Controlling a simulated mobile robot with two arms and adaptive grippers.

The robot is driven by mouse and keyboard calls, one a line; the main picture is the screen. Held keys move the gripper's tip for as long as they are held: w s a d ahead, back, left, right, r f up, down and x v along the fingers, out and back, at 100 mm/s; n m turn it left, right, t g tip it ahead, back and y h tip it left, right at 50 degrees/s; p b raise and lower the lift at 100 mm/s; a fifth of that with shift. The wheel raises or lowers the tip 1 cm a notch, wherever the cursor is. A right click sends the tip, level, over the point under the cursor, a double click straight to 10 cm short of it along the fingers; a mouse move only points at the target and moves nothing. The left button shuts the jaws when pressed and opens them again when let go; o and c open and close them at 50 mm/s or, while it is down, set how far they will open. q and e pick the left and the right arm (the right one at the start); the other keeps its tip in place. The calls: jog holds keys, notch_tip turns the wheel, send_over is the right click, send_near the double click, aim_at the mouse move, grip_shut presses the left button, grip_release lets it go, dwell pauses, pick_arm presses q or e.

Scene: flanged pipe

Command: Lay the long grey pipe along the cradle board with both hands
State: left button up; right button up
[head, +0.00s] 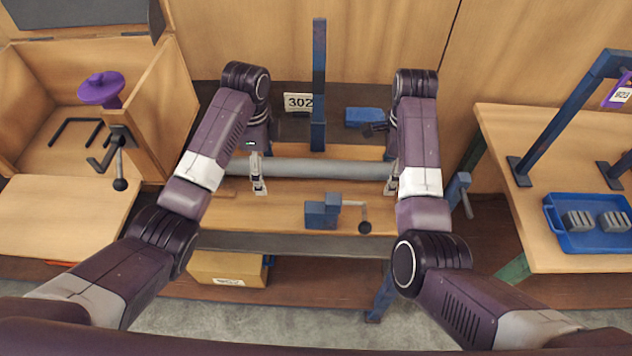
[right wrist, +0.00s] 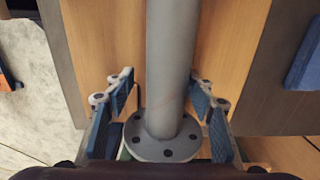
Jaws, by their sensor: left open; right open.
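The long grey pipe (head: 320,168) lies left to right across the wooden bench in the head view. In the right wrist view the pipe (right wrist: 172,65) runs between the fingers, with a round bolted flange (right wrist: 163,140) at its near end. My right gripper (head: 391,179) is open, a finger on each side of the pipe near its right end. I cannot clearly tell the cradle board from the bench top.
A blue clamp with a crank handle (head: 324,211) stands on the bench in front of the pipe. A blue post (head: 318,90) rises behind it, beside a 302 sign (head: 298,102). A blue block (head: 362,116) lies behind. A wooden box stands left, a table with a blue tray (head: 585,244) right.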

pick_arm(q)
notch_tip(320, 180, up, 6)
jog(key=shift+w+r, duration=0.15)
jog(key=shift+r, duration=0.1)
notch_tip(320, 180, up, 4)
jog(key=shift+a+r, duration=0.1)
jog(key=shift+s+r, duration=0.2)
jog(key=shift+r, duration=0.5)
pick_arm(e)
jog(key=shift+o, duration=0.3)
jog(key=o, duration=0.7)
jog(key=shift+o, duration=0.2)
